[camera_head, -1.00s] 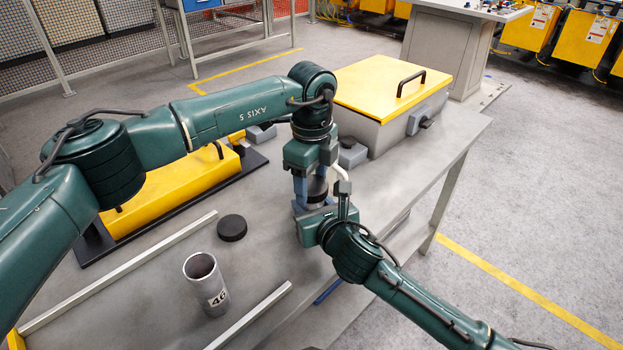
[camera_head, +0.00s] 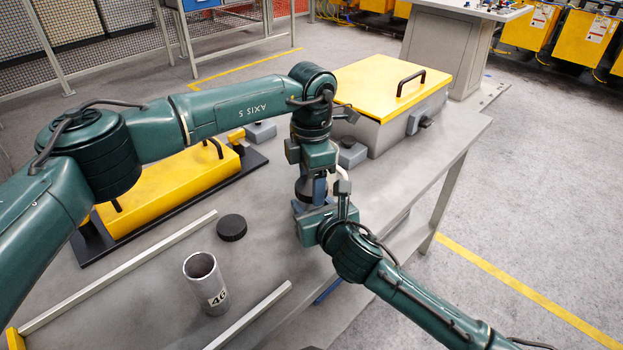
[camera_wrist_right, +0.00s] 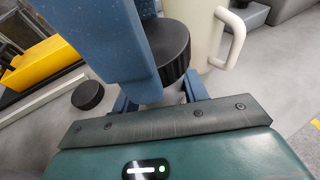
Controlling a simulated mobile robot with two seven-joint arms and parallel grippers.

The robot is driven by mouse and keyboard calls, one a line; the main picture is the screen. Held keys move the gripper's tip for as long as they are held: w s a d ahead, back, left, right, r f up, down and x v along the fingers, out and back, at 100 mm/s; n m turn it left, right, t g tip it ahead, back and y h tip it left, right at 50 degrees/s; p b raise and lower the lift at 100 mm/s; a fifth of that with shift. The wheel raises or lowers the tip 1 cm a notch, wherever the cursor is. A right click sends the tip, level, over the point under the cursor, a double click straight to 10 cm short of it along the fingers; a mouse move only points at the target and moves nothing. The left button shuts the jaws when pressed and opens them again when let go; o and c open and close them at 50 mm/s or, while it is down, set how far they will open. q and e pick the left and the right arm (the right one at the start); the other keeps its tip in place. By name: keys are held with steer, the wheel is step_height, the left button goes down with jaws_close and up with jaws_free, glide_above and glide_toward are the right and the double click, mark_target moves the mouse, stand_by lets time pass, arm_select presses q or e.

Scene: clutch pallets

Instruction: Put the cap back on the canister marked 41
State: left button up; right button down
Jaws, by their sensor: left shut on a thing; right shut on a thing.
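A black ribbed cap (camera_wrist_right: 172,52) is in the blue fingers of my left gripper (camera_head: 309,188), which reaches down from above and is shut on it. Below the cap, a grey canister (camera_wrist_right: 175,94) is between the fingers of my right gripper (camera_head: 299,207), which is shut on it. The cap is over the canister's top; I cannot tell whether it is seated. The held canister's number is hidden. Another canister (camera_head: 206,285), marked 46, stands upright and uncapped. A second black cap (camera_head: 232,227) lies flat on the table behind it.
A pale mug with a handle (camera_wrist_right: 208,38) stands close behind the held canister. A grey box with a yellow lid (camera_head: 395,85) is at the back right. A yellow block on a black base (camera_head: 170,190) is at the left. Pale rails (camera_head: 120,270) cross the table near the marked canister.

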arm_select(q)
steer(key=m, duration=1.3)
steer(key=o, duration=1.2)
steer(key=shift+c, duration=0.2)
step_height(320, 180, up, 12)
arm_select(e)
steer(key=c, duration=0.7)
jaws_free()
